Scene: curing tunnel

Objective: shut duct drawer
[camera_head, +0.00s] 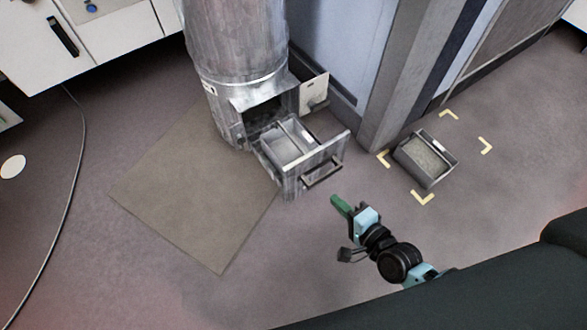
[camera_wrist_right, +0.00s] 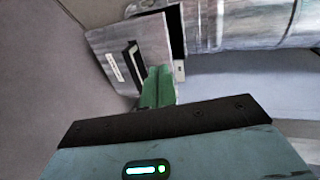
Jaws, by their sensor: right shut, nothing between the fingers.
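The duct drawer (camera_head: 318,167) sticks out of the base of a round metal duct (camera_head: 240,45) in the head view. It is pulled open, with a dark handle (camera_head: 322,174) on its front and an inside that looks empty. In the right wrist view the drawer front (camera_wrist_right: 140,48) shows with its handle (camera_wrist_right: 135,60) and a label. My right gripper (camera_head: 335,199) is shut and empty, with green fingers. It is just in front of the drawer, apart from the handle in the head view. Its fingers also show in the right wrist view (camera_wrist_right: 158,72). My left gripper is out of view.
A small hinged door (camera_head: 313,93) stands open beside the drawer opening. A grey bin (camera_head: 427,158) with granular contents stands on the floor within yellow corner marks. A flat mat (camera_head: 190,205) lies left of the drawer. A cable (camera_head: 76,190) runs along the floor at left.

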